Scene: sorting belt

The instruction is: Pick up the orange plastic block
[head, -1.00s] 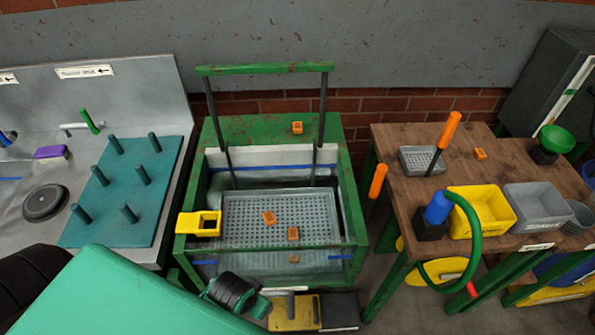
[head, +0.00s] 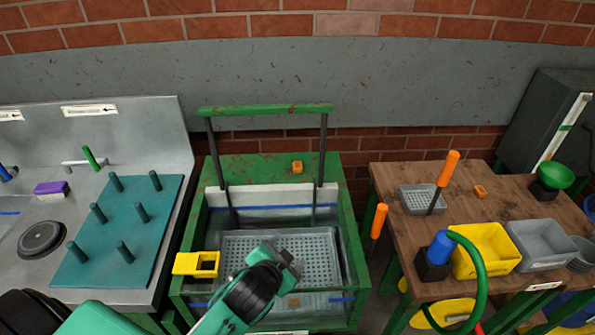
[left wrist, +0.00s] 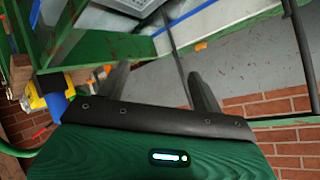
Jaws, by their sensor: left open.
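Several small orange blocks are in the scene. One orange block (head: 297,167) sits on the green back ledge of the washing frame. Another orange block (head: 480,191) lies on the wooden table, and one more (head: 293,301) shows low at the grey perforated basket (head: 325,243). My left gripper (head: 290,259) is over the basket, open and empty, and covers part of it. In the left wrist view its two fingers (left wrist: 156,74) stand apart with nothing between them, and a small orange block (left wrist: 200,46) shows beyond. My right gripper is not seen.
A green upright handle frame (head: 265,109) rises behind the basket. A yellow holder (head: 196,263) hangs on the left rim. A teal peg board (head: 120,230) stands left; yellow (head: 485,250) and grey (head: 541,246) bins stand on the table at right.

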